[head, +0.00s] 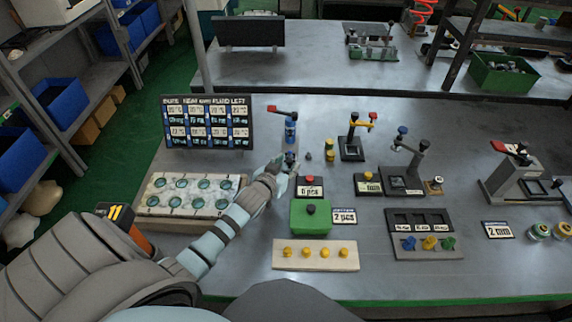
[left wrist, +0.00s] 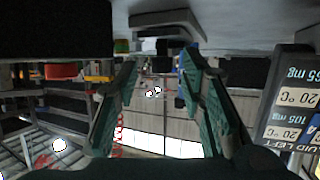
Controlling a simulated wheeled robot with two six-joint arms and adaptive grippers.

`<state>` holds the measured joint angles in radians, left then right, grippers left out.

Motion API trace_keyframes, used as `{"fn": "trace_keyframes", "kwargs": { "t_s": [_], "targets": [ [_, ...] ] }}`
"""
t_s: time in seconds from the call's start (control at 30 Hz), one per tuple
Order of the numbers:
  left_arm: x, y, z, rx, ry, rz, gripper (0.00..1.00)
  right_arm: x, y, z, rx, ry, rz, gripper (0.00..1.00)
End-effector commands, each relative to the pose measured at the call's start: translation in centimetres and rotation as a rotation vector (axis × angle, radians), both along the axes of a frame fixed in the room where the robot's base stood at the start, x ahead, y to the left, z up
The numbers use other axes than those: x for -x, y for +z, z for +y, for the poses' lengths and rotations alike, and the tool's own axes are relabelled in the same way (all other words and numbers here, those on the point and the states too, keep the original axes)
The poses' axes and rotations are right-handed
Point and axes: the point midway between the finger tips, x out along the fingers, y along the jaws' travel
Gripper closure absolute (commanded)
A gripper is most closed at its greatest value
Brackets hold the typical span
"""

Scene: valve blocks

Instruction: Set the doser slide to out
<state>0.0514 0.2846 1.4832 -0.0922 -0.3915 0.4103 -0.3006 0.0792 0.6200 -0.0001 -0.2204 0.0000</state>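No part is plainly marked as the doser slide, and I cannot tell its in or out position. A blue upright fitting (head: 291,130) with a red handle (head: 283,111) stands at the middle of the bench. My left gripper (head: 289,160) is right at its lower part in the head view; I cannot tell whether it touches. In the left wrist view the two teal fingers (left wrist: 160,75) are apart with nothing clearly held between them. A blue piece (left wrist: 184,62) shows near the right finger. My right gripper is out of view.
A label board (head: 209,123) and a tray with round teal pieces (head: 190,195) are at the left. Small black stands (head: 352,147), a dark tray with coloured knobs (head: 425,243) and a board with yellow knobs (head: 315,254) crowd the bench. The front right is clearer.

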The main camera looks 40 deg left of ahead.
Motion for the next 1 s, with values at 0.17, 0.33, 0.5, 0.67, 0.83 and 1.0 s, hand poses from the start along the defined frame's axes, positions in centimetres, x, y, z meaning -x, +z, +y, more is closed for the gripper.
{"fn": "trace_keyframes", "kwargs": {
  "t_s": [0.17,0.33,0.5,0.67,0.83,1.0],
  "targets": [
    [0.1,0.1,0.0,-0.001,0.0,-0.001,0.64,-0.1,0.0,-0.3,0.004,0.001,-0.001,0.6],
    [2.3,1.0,-0.4,-0.002,-0.002,-0.002,0.64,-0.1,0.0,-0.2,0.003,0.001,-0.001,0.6],
    [6.8,2.8,-1.3,-0.002,-0.003,-0.001,0.64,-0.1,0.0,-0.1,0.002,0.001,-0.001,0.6],
    [10.0,4.2,-1.8,-0.003,-0.002,-0.001,0.64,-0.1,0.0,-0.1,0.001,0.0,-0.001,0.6],
    [11.1,4.7,-2.0,-0.002,-0.001,-0.001,0.64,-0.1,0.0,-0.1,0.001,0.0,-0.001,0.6],
    [11.1,4.7,-2.0,-0.001,0.0,-0.002,0.64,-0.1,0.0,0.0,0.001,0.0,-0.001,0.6]
  ]
}}
